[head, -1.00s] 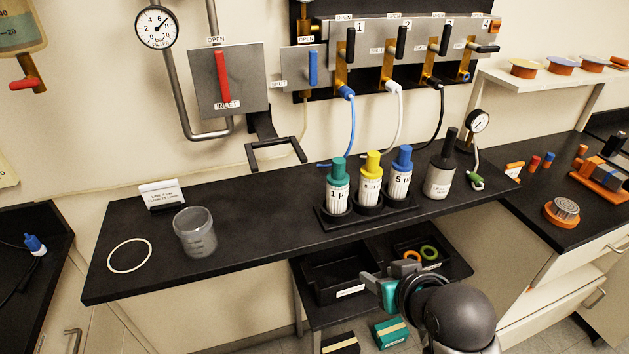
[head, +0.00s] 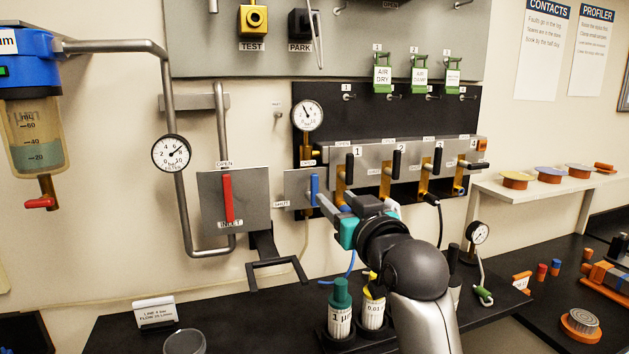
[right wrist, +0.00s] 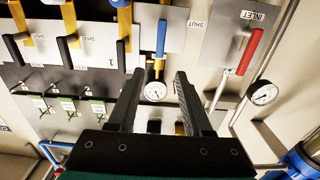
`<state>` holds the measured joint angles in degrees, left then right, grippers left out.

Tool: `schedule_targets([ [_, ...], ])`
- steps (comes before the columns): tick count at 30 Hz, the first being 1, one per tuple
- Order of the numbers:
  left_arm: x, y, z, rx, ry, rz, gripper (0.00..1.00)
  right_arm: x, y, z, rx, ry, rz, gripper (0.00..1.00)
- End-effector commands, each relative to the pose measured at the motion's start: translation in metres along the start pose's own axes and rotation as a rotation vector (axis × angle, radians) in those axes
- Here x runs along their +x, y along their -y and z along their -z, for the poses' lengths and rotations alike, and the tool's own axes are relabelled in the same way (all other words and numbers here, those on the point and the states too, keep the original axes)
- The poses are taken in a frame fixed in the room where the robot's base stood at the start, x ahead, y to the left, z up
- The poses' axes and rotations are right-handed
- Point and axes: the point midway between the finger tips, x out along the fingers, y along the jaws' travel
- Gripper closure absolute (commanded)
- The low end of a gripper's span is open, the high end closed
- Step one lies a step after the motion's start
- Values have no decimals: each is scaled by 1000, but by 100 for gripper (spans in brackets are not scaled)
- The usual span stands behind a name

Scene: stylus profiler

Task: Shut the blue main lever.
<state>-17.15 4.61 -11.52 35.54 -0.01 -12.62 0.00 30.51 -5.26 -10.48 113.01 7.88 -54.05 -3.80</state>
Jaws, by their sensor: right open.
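The blue main lever (head: 315,190) stands upright on its small grey plate (head: 297,188), in line with the OPEN label above it; a SHUT label is at the plate's left. In the right wrist view the blue lever (right wrist: 161,38) appears beyond the fingertips, roughly between them. My right gripper (head: 335,205) is open and empty, in front of the panel just below and right of the lever. Its two dark fingers (right wrist: 157,76) look apart from the lever, though the exact gap is hard to tell. My left gripper is not in view.
A red inlet lever (head: 227,198) is on a larger plate to the left. Several black-handled valves (head: 396,163) line the panel to the right. A gauge (head: 307,115) sits above the blue lever. A black bracket (head: 277,272) juts out below left. Capped bottles (head: 340,310) stand on the bench below.

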Motion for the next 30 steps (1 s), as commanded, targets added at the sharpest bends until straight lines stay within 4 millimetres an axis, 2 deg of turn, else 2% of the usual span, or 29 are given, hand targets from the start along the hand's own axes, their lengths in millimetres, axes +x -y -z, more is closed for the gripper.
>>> schedule_targets([
  [15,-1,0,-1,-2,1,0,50,65,0,0,1,2,-1,50],
  [30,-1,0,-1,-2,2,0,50,115,0,0,0,0,0,50],
])
